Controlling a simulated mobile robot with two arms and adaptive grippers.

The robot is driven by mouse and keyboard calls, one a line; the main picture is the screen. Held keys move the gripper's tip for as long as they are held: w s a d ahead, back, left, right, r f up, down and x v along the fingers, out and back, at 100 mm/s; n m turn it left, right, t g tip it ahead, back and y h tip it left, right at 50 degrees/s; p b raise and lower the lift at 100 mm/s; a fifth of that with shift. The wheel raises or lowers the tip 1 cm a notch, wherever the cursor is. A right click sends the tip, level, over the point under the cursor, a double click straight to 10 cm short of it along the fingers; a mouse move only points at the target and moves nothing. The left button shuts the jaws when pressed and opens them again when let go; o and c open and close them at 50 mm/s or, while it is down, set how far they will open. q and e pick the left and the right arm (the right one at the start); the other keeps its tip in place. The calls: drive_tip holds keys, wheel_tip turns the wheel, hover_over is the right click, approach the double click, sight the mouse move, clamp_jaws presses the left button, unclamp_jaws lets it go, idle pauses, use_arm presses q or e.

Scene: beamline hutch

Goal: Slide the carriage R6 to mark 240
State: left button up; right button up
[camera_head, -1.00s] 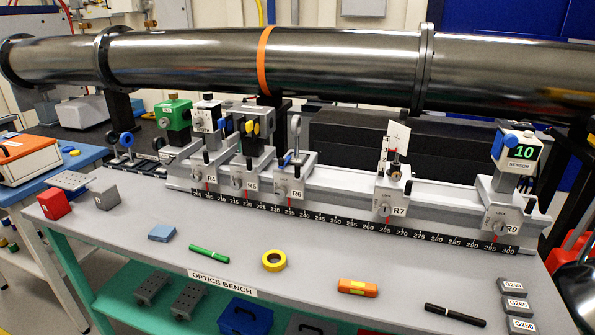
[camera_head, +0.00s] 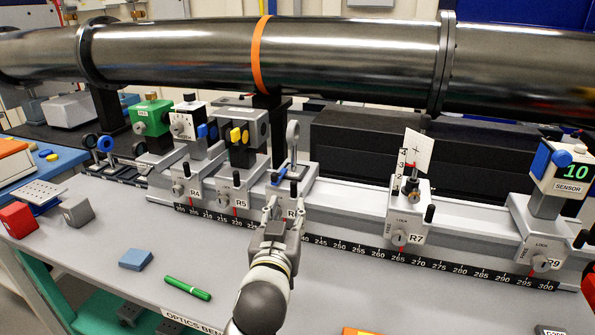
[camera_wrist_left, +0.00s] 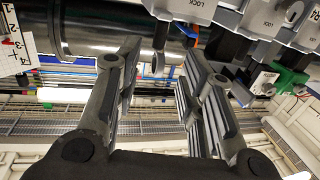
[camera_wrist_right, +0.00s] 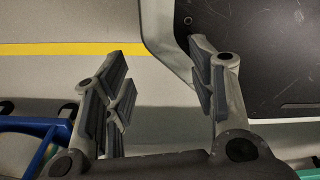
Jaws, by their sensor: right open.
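Carriage R6 (camera_head: 301,172) is a grey block on the rail, carrying a ring on a post. My left gripper (camera_head: 283,207) is right in front of it and hides part of its front, its label and its pointer. In the left wrist view the left gripper's fingers (camera_wrist_left: 162,55) are open. R6's dark upright handle (camera_wrist_left: 160,30) shows between or just beyond the fingertips; contact cannot be told. The black scale (camera_head: 360,250) runs along the rail, and mark 240 is partly covered by my gripper. My right gripper (camera_wrist_right: 160,85) is open and empty, away from the bench top.
Carriage R5 (camera_head: 236,188) stands close left of R6, with R4 (camera_head: 178,186) beyond. Carriage R7 (camera_head: 405,225) stands to the right, leaving clear rail between. A large pipe (camera_head: 350,60) runs behind. A green marker (camera_head: 188,288) and blue block (camera_head: 136,259) lie in front.

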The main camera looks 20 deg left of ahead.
sight(293, 184)
use_arm(q)
drive_tip(key=w, duration=0.4)
drive_tip(key=w+a+r, duration=0.1)
drive_tip(key=w, duration=0.1)
drive_tip(key=shift+w+p, duration=0.3)
drive_tip(key=shift+p, duration=0.05)
drive_tip(key=shift+w+a, duration=0.1)
drive_tip(key=shift+w, duration=0.95)
drive_tip(key=shift+w+a, duration=0.15)
drive_tip(key=shift+w, duration=0.75)
drive_tip(key=shift+c, duration=0.2)
drive_tip(key=c, duration=0.7)
clamp_jaws()
use_arm(e)
drive_tip(key=shift+s+d+r, duration=0.1)
drive_tip(key=shift+s+r, duration=0.1)
drive_tip(key=shift+s, duration=0.35)
drive_tip(key=shift+s+d+r, duration=0.1)
drive_tip(key=shift+s+r, duration=0.1)
drive_tip(key=shift+s, duration=0.35)
